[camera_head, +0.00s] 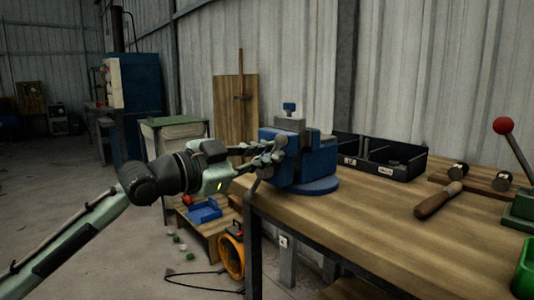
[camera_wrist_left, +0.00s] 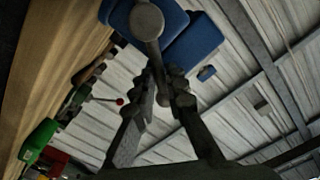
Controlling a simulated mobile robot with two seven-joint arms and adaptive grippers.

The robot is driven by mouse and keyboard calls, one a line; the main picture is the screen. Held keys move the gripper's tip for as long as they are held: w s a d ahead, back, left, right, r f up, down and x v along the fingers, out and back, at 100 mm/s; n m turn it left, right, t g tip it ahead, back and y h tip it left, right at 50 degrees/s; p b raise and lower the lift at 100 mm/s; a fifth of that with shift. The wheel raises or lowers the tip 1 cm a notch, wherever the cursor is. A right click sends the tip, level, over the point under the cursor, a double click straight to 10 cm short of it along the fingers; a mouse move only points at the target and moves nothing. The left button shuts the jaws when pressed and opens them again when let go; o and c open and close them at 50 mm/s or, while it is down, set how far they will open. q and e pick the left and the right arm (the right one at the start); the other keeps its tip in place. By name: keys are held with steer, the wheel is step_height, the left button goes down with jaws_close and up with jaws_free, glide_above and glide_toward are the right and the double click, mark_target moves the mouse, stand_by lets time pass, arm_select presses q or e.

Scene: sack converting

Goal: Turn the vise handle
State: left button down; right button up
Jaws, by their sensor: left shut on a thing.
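The blue vise (camera_head: 318,162) stands on its round base near the left corner of the wooden workbench. My left gripper (camera_head: 272,155) is at the vise's left end, shut on the vise handle. In the left wrist view the grey handle (camera_wrist_left: 156,62) runs down from the round screw head (camera_wrist_left: 146,20) and passes between the two finger tips (camera_wrist_left: 167,90). The handle's lower end shows between the fingers. In the head view the fingers hide most of the handle. My right gripper is in neither view.
The workbench (camera_head: 370,220) carries a black divided tray (camera_head: 378,157) behind the vise. A wooden-handled tool (camera_head: 437,200), a red-knobbed lever (camera_head: 503,126) and a green bin (camera_head: 524,272) are at the right. An orange fan (camera_head: 231,256) stands on the floor.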

arm_select(q)
steer(key=shift+f, duration=0.15)
steer(key=c, duration=1.6)
jaws_free()
steer(key=shift+a, duration=0.2)
steer(key=shift+o, duration=0.3)
steer(key=shift+d, duration=0.1)
steer(key=shift+s, duration=0.1)
steer(key=v, duration=1.2)
